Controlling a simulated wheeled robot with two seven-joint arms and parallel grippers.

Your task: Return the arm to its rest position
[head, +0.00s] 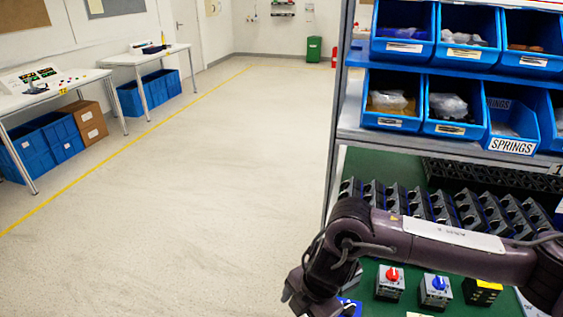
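My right arm (460,250) comes in from the right edge, reaches left above the green bench and bends down at the front left. Its dark end, with the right gripper (307,300), hangs at the bench's left edge, near the bottom of the head view. Its fingers are too dark and cut off to read, and I see nothing held in it. A rotary switch with a red knob (391,280) and one with a blue knob (436,288) stand on the bench below the forearm, apart from the gripper. My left gripper is out of view.
The green bench (430,308) holds rows of black-and-blue parts (410,200) behind my forearm and a yellow-black box (483,292). Blue bins (398,100) fill the shelf above. A shelf post (337,120) stands at the left. Open floor (220,180) lies left of the bench.

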